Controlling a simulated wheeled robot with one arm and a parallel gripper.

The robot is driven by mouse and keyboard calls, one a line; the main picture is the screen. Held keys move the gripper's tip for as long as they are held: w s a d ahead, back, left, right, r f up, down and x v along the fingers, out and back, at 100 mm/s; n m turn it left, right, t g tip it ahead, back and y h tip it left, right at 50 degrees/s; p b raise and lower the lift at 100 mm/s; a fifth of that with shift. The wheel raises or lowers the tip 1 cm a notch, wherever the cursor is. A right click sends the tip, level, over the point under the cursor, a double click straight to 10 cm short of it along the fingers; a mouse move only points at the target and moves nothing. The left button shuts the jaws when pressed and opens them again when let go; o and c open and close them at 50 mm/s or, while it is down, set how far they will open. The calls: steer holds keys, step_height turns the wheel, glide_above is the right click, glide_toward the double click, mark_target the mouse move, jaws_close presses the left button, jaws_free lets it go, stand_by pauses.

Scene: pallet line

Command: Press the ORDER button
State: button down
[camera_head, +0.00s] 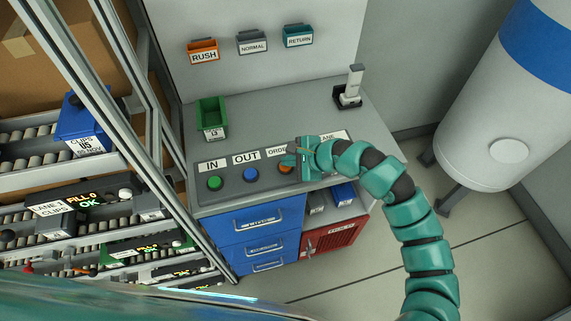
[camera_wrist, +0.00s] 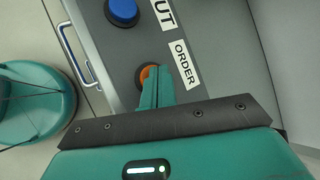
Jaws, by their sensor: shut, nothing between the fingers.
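The ORDER button is an orange round button (camera_head: 285,168) on the front strip of the grey bench, below the ORDER label (camera_head: 277,151). My gripper (camera_head: 290,160) is shut and empty, right over this button and hiding part of it in the head view. In the wrist view the orange button (camera_wrist: 147,76) shows in a dark ring beside the ORDER label (camera_wrist: 185,64). The shut fingertips (camera_wrist: 158,70) overlap the button's right part there. I cannot tell whether they touch it or whether it is pushed down.
A blue OUT button (camera_head: 250,174) and a green IN button (camera_head: 215,183) sit to the left. A label partly hidden by my arm ends in LANE (camera_head: 328,137). A green bin (camera_head: 211,118) and a scanner-like device on a stand (camera_head: 353,86) are on the bench.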

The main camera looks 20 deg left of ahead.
steer(key=shift+f, duration=0.15)
steer(key=shift+b, duration=0.3)
stand_by(0.4)
steer(key=shift+r+b, duration=0.3)
steer(key=shift+r, duration=0.6)
steer(key=shift+r+b, duration=0.35)
steer(key=shift+r, duration=2.15)
